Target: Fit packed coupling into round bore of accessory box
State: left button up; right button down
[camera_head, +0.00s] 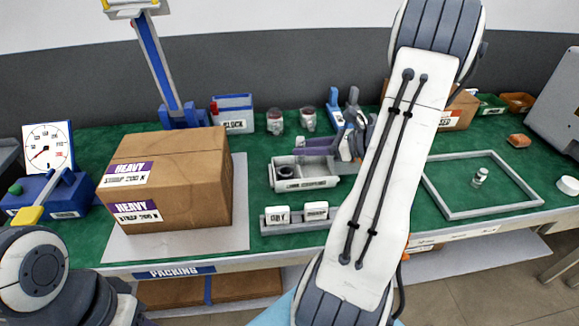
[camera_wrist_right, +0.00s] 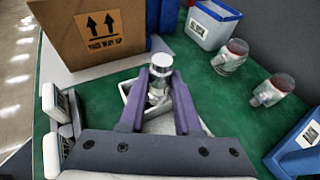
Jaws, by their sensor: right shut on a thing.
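The accessory box (camera_head: 306,184) is a small pale grey tray labelled on its front, right of the large carton. A dark round opening (camera_head: 285,172) shows in its left part. My right gripper (camera_head: 300,148) has purple fingers and is above the box. In the right wrist view, the right gripper (camera_wrist_right: 159,88) is shut on a silver cylindrical coupling (camera_wrist_right: 160,66), above the pale box (camera_wrist_right: 127,88). The fingers and coupling hide much of the box there, so I cannot tell whether they touch. My left arm shows at lower left; its gripper is not visible.
A large HEAVY carton (camera_head: 180,180) stands left of the box. A rack with two white labelled blocks (camera_head: 297,220) is in front. Two jars (camera_head: 275,122) and a blue-white bin (camera_head: 233,115) stand behind. A grey frame (camera_head: 463,214) holding a small metallic cylinder (camera_head: 480,177) lies right.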

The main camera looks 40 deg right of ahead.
jog(key=w+a+f, duration=0.2)
jog(key=shift+w+a+f, duration=0.15)
jog(key=shift+w+a, duration=0.05)
jog(key=shift+a, duration=0.2)
notch_tip(320, 180, down, 4)
jog(key=shift+f+b, duration=0.1)
jog(key=shift+b, duration=0.2)
jog(key=c, duration=0.6)
grip_release()
